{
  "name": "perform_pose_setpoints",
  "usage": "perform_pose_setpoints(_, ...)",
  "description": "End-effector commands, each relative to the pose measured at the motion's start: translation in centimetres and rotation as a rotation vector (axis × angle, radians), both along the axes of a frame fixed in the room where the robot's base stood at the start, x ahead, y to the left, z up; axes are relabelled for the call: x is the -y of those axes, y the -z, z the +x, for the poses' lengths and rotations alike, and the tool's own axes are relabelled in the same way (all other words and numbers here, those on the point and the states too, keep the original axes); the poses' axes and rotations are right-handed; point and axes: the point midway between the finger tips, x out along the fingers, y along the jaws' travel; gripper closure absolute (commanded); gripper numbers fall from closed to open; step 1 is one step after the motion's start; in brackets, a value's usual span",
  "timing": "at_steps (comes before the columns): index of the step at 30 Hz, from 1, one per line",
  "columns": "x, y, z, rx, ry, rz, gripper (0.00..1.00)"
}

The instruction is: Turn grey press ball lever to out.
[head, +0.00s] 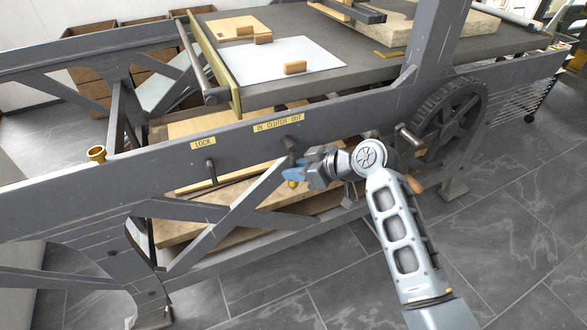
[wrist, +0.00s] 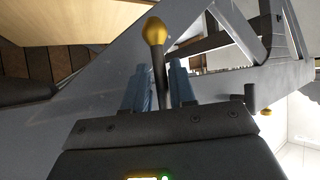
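The grey press (head: 130,168) has a plate reading "IN CLUTCH OUT" (head: 278,122) on its side rail. Below the plate, a short lever hangs roughly straight down and ends in a brass ball (head: 292,184). My gripper (head: 297,172) is at this lever, its blue fingers partly hiding the rod. In the wrist view, the grey rod (wrist: 159,78) runs between the two fingers (wrist: 160,85), with the ball (wrist: 155,31) beyond the tips. The fingers are apart, with a narrow gap seen beside the rod; contact is not clear.
A second lever (head: 209,166) hangs below the "LOCK" plate (head: 203,144). A brass cup (head: 97,153) sits on the rail at left. A toothed wheel (head: 449,120) and a crank with a wooden handle (head: 416,186) are to the right. The tiled floor (head: 500,260) in front is clear.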

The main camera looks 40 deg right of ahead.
Motion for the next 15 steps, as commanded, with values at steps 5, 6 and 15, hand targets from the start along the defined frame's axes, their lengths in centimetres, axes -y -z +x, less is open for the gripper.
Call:
perform_pose_setpoints(5, 0.9, -1.8, -2.4, 0.002, 0.002, -0.001, 0.75)
perform_pose_setpoints(6, 1.1, -2.2, -2.9, 0.002, 0.003, -0.002, 0.75)
perform_pose_setpoints(15, 1.9, -3.7, -5.1, 0.001, 0.002, -0.001, 0.75)
